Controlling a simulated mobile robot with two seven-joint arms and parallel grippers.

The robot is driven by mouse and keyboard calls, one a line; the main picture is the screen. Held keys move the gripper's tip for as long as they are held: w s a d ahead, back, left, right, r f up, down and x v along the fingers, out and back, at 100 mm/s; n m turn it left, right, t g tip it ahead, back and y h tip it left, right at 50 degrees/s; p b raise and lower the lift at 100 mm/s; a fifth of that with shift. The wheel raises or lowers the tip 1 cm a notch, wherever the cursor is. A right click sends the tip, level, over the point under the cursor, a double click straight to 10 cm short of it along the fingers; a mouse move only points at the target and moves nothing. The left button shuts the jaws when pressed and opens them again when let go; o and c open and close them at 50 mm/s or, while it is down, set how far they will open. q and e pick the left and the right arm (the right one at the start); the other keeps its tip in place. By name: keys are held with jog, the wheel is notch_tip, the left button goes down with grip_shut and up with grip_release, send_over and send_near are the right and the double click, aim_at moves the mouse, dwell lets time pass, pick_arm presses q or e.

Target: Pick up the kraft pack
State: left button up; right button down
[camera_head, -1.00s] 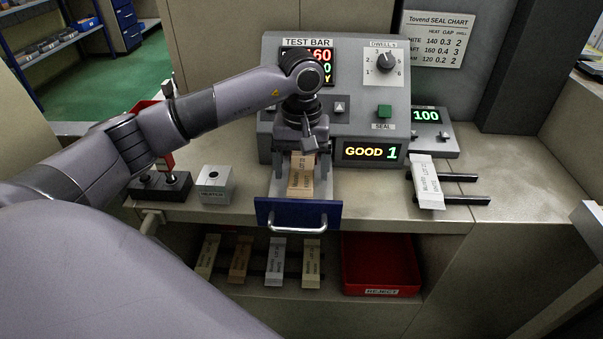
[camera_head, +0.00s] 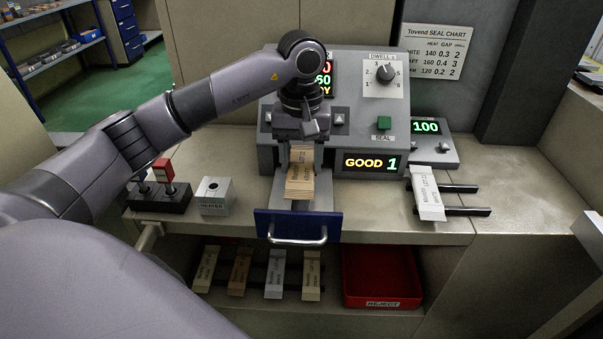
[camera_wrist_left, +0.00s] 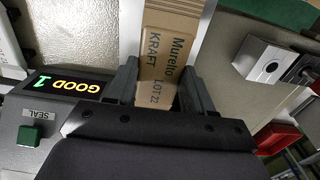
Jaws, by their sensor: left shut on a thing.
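The kraft pack (camera_head: 299,175) is a brown flat packet lettered "Murelto KRAFT LOT 22". In the left wrist view the pack (camera_wrist_left: 165,55) sits between the two dark fingers of the gripper (camera_wrist_left: 160,88). Whether its lower end is clear of the drawer is hard to tell. My right gripper is out of view.
The sealing machine (camera_head: 265,150) with a "GOOD 1" display stands right behind. A white pack (camera_head: 428,195) lies on rails at the right. Several packs (camera_head: 274,272) and a red reject bin (camera_head: 382,278) are on the shelf below. A heater block (camera_head: 215,195) stands left.

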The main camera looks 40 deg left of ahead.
aim_at(302, 165)
pick_arm(q)
notch_tip(302, 165, up, 16)
jog(key=p, duration=0.2)
jog(key=shift+f+p, duration=0.25)
jog(key=shift+p, duration=0.1)
